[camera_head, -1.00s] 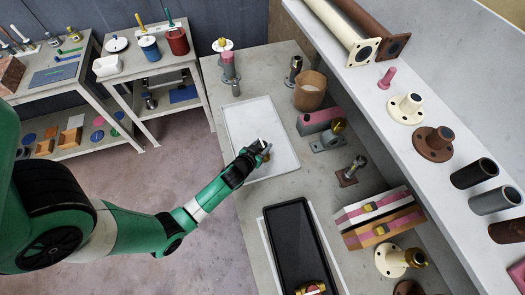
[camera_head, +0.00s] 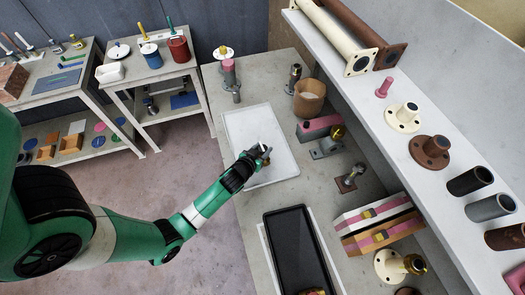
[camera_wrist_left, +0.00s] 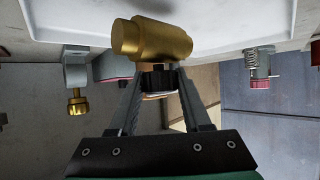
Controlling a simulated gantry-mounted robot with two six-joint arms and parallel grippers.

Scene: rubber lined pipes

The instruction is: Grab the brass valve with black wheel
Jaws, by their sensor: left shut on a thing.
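The brass valve shows large in the left wrist view, with a thick brass cylinder body (camera_wrist_left: 152,40) and a black wheel (camera_wrist_left: 158,78) below it in the picture. My left gripper (camera_wrist_left: 160,88) is shut on the valve at its black wheel, with a finger on each side. In the head view my left gripper (camera_head: 262,153) is over the right part of the white tray (camera_head: 250,125); the valve is mostly hidden there. I cannot tell the exact gap between valve and tray. My right gripper is not in view.
A black tray (camera_head: 296,250) lies nearer on the bench. A pink-lined block (camera_head: 318,127), a small valve on a brown base (camera_head: 350,178) and striped blocks (camera_head: 375,225) stand along the right side. A shelf with flanges (camera_head: 403,118) overhangs there.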

